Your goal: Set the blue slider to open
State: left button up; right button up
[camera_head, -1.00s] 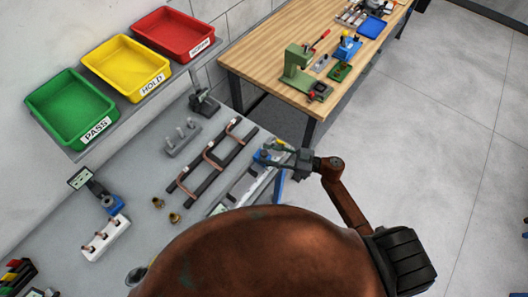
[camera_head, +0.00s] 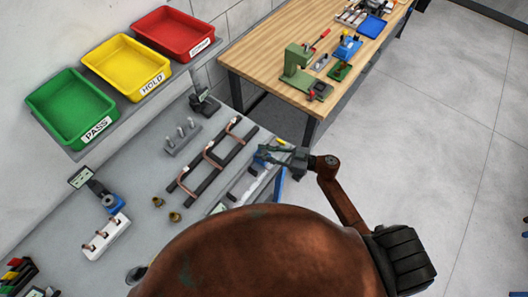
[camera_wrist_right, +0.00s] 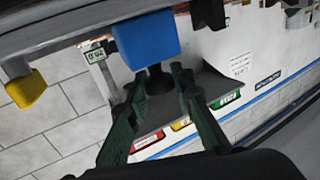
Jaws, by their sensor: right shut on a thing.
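The blue slider (camera_head: 260,160) sits on a pale rail at the right edge of the grey bench. It shows large in the right wrist view as a blue block (camera_wrist_right: 147,40) with a dark knob (camera_wrist_right: 158,80). My right gripper (camera_head: 268,153) reaches the slider from the right. In the right wrist view its green fingers (camera_wrist_right: 160,82) close around the dark knob. The knob is partly hidden between the fingertips. A yellow piece (camera_wrist_right: 27,90) stands apart from the slider along the same rail. Any open or closed markings are not readable. My left gripper is not in view.
A rack with copper tubes (camera_head: 209,155) lies left of the rail. Green (camera_head: 58,89), yellow (camera_head: 112,48) and red (camera_head: 160,20) bins stand on a shelf behind. A wooden table (camera_head: 260,55) with tools stands beyond the bench.

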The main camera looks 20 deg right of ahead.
grip_shut()
jog(key=w+d, duration=0.1)
jog(key=d, duration=0.1)
jog(key=w+d, duration=0.2)
jog(key=shift+w+f, duration=0.1)
jog(key=o, duration=1)
grip_release()
jog(key=shift+d, duration=0.2)
jog(key=v, duration=1.1)
jog(key=shift+s+d, duration=0.3)
